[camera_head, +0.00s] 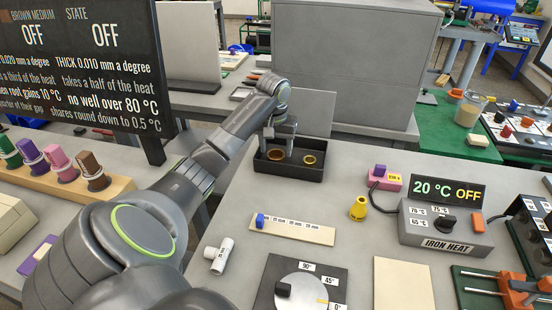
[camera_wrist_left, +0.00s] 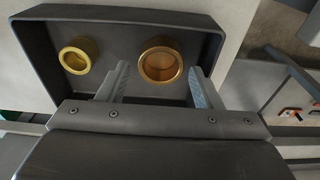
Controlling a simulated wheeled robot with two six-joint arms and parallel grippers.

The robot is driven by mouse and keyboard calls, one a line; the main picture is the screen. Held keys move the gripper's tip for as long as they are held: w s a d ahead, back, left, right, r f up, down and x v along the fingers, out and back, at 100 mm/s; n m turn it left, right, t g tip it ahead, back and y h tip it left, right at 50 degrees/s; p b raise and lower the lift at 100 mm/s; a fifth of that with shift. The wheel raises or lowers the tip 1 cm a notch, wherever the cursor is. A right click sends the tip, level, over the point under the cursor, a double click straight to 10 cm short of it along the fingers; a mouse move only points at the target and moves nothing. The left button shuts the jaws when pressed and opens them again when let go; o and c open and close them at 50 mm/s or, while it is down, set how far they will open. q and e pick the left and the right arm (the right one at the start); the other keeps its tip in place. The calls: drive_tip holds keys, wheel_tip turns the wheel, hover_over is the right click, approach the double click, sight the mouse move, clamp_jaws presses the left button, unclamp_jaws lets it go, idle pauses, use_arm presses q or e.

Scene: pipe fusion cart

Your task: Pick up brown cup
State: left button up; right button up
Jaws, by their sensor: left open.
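The brown cup (camera_head: 276,155) sits in a black tray (camera_head: 288,173), left of a smaller yellow-gold cup (camera_head: 310,160). In the left wrist view the brown cup (camera_wrist_left: 160,66) is a round copper-coloured ring, and the gold cup (camera_wrist_left: 77,56) is to its left. My left gripper (camera_head: 279,148) reaches down over the tray and is open. In the wrist view its fingers appear on either side of the brown cup, with gaps between them and it. I cannot tell how high the fingertips are above the tray floor. My right gripper is not in view.
The tray's raised walls surround both cups. A grey cabinet (camera_head: 348,60) stands behind. A dark sign (camera_head: 85,70) stands at left.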

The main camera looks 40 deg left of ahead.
sight(276, 154)
use_arm(q)
drive_tip(key=shift+w+a+f, duration=0.1)
drive_tip(key=shift+f, duration=1.4)
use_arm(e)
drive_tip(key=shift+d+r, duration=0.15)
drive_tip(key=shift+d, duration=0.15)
use_arm(q)
drive_tip(key=shift+c, duration=0.5)
